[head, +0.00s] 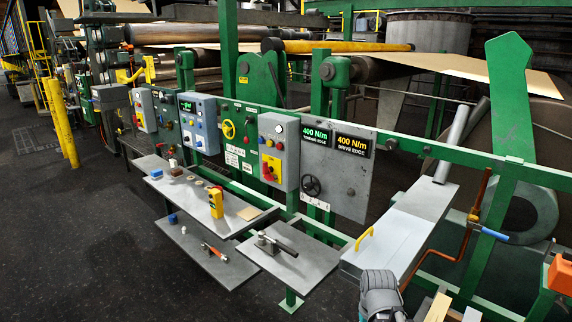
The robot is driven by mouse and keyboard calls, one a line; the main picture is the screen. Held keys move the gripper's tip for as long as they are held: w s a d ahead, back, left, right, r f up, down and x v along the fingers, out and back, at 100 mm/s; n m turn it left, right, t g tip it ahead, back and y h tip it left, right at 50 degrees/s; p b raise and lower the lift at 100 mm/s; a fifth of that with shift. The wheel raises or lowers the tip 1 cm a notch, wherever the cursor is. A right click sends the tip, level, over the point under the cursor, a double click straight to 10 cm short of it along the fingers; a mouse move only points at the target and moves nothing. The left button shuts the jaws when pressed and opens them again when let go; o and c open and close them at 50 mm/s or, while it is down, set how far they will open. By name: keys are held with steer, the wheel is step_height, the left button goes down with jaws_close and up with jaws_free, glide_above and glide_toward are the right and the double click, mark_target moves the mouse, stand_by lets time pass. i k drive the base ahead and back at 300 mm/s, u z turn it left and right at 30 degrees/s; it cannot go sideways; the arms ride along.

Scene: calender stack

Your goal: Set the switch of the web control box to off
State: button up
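Several grey control boxes hang on the green rail in the head view, and their labels are too small to read, so I cannot tell which is the web control box. The nearest grey box (291,134) has small buttons and a red rotary switch (269,172) on a yellow plate. The switch positions cannot be read. A grey part of my arm shows at the bottom edge; my gripper's fingers are not visible.
A grey shelf (165,188) below the boxes holds a yellow handheld device (216,203). A lower shelf (195,258) and a small grey table (300,240) jut toward me. A panel (352,190) with two 400 N/m displays stands right. Dark floor (70,240) at left is clear.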

mark_target(267, 176)
steer(key=u, duration=0.25)
steer(key=i, duration=1)
steer(key=u, duration=0.55)
steer(key=i, duration=0.7)
steer(key=u, duration=0.2)
steer(key=k, duration=0.95)
steer(key=u, duration=0.1)
steer(key=i, duration=0.55)
steer(key=u, duration=0.05)
